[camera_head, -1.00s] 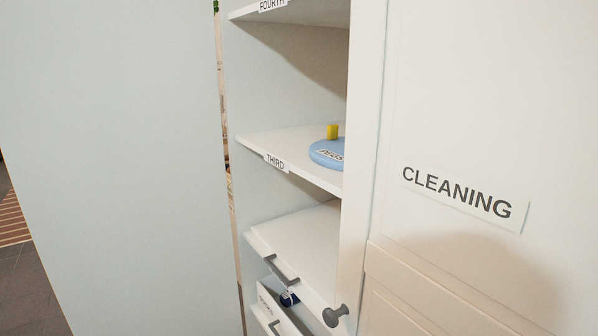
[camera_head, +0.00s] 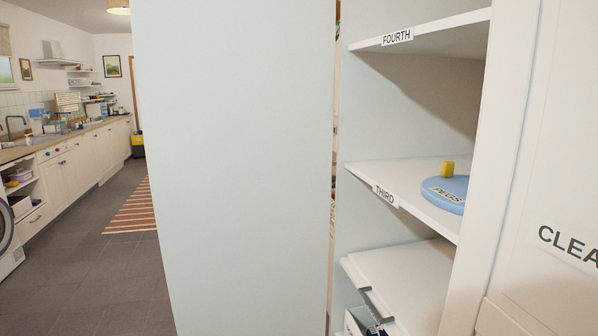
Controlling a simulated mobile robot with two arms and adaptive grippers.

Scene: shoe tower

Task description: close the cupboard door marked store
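A tall pale blue-white panel (camera_head: 235,170) stands upright at the centre, left of the open shelves. It looks like an open cupboard door, but no store label shows on the side facing me. The open cupboard has a shelf marked FOURTH (camera_head: 420,32) and a shelf marked THIRD (camera_head: 410,195). A door marked with the cut-off word CLEA (camera_head: 565,245) is at the right edge. Neither of my grippers is in view.
A blue round lid labelled PEGS (camera_head: 443,192) with a yellow block (camera_head: 448,169) lies on the third shelf. At left are kitchen counters (camera_head: 75,160), a striped rug (camera_head: 133,208) and open grey floor (camera_head: 90,270).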

